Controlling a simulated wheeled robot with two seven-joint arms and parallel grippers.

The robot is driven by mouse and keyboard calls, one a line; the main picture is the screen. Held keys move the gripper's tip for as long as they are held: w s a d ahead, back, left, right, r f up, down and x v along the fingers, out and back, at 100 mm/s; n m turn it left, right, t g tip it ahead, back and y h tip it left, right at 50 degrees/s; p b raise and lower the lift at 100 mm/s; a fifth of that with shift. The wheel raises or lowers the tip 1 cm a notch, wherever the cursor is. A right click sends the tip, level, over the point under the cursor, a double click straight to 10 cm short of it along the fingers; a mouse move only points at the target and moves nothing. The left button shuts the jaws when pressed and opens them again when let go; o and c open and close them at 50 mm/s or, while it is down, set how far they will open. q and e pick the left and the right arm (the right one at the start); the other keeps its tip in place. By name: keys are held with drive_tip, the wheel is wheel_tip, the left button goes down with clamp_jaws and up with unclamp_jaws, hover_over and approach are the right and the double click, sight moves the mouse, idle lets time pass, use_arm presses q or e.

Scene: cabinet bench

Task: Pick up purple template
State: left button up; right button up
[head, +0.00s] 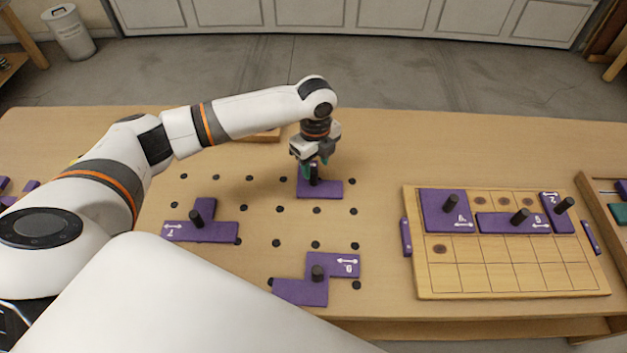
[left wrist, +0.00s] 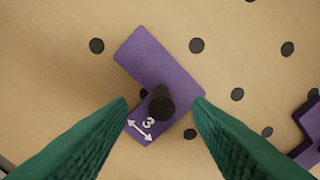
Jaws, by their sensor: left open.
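A purple template (head: 325,188) lies on the table near the middle of the head view, with a black knob on it. My left gripper (head: 314,168) is directly above it, fingers pointing down. In the left wrist view the same template (left wrist: 160,62) shows an arrow and the number 3. Its black knob (left wrist: 161,104) is between my two green fingertips (left wrist: 160,105), with visible gaps on both sides. The gripper is open and holds nothing. In the head view the fingers hide part of the template and knob. My right gripper is not in view.
Purple templates lie to the left (head: 212,230) and front (head: 303,292). A wooden tray (head: 480,286) at right holds several purple templates with black knobs. Black dots mark the tabletop between them. Another tray (head: 613,230) stands at the far right edge.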

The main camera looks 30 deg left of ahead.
sight(313, 171)
use_arm(q)
drive_tip(key=shift+a+f+p, duration=0.15)
drive_tip(key=shift+f+p, duration=0.1)
drive_tip(key=shift+f, duration=1.05)
drive_tip(key=shift+a+f+p, duration=0.1)
drive_tip(key=shift+f+p, duration=0.15)
drive_tip(key=shift+f, duration=1.05)
clamp_jaws()
